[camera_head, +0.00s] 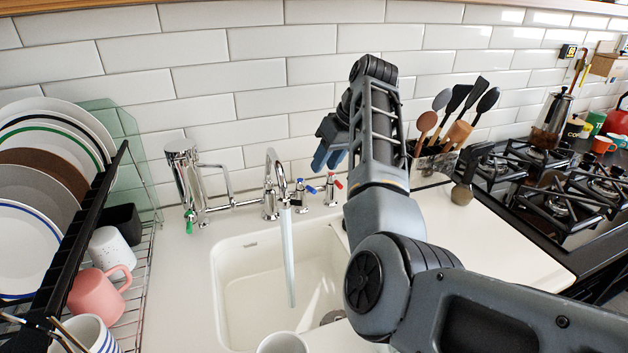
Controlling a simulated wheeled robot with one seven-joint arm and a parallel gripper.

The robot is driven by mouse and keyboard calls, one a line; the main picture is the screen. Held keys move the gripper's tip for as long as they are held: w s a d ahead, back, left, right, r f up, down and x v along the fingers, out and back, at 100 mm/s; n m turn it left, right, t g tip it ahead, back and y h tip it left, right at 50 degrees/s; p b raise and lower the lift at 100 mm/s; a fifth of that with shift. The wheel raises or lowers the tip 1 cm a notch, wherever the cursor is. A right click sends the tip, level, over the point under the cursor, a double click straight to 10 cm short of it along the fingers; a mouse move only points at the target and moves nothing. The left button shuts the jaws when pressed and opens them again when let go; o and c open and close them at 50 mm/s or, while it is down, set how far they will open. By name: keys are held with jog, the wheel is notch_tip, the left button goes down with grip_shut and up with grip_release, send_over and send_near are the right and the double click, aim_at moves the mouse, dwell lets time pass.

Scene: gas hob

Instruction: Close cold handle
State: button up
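The cold handle (305,189) has a blue marking and stands on the counter just right of the curved tap (271,172). Water (289,255) runs from the tap into the sink. The red-marked hot handle (333,186) stands to the right of the cold handle. My gripper (327,160) is above and behind or beside the handles, its blue-grey fingertips pointing down and left. It looks apart from the cold handle, though the depth is hard to judge. My arm hides part of the gripper, and its opening is unclear.
The white sink (232,300) lies below the tap. A chrome fixture (184,180) stands left of it. A dish rack (135,300) with plates and mugs fills the left side. A utensil holder (432,160) and the gas hob (540,175) are at right.

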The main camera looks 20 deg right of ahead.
aim_at(312, 189)
jog(key=shift+s+x, duration=0.1)
jog(key=shift+x, duration=1.7)
jog(key=shift+s+x, duration=0.15)
jog(key=shift+x, duration=1.6)
jog(key=shift+f, duration=0.1)
grip_shut()
